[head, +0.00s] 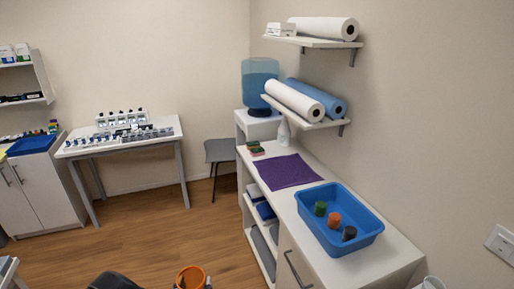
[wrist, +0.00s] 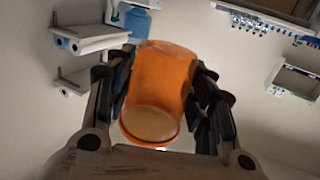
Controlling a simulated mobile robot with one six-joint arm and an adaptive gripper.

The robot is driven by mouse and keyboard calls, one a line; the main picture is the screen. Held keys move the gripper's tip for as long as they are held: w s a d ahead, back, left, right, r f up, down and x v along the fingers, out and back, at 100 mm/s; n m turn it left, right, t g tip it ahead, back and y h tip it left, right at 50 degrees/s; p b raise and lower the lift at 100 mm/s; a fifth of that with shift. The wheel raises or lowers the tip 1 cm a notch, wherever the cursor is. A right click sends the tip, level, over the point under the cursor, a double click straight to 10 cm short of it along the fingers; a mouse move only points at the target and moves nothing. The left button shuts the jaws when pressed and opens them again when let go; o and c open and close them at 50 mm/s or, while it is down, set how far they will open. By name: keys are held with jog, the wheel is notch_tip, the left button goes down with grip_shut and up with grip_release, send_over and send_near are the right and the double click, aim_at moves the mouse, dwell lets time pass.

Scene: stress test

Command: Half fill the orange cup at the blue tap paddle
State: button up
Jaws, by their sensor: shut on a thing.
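My gripper (wrist: 165,85) is shut on the orange cup (wrist: 160,75), with its dark fingers on both sides of the cup in the wrist view. In the head view the orange cup (head: 190,274) shows at the bottom edge, held above the floor. Whether it holds any water cannot be told. The water dispenser stands in the far corner, with a blue bottle (head: 260,72) on a white body (head: 259,125). It is well away from my gripper. The blue tap paddle cannot be made out.
A white counter (head: 395,262) along the right wall bears a blue tub (head: 366,238) with cups in it, a purple mat (head: 287,171) and a white bottle (head: 283,132). A grey chair (head: 219,150) stands left of the dispenser. The wooden floor (head: 150,235) is largely clear.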

jog(key=w+d+r+m+g+h, duration=0.1)
jog(key=d+m+h, duration=0.1)
jog(key=d, duration=1.1)
jog(key=w+d+r+m+g+h, duration=0.1)
jog(key=d+h, duration=0.4)
jog(key=d, duration=0.9)
jog(key=shift+w+r+m, duration=0.4)
jog(key=shift+w+m, duration=0.4)
jog(key=shift+m, duration=0.2)
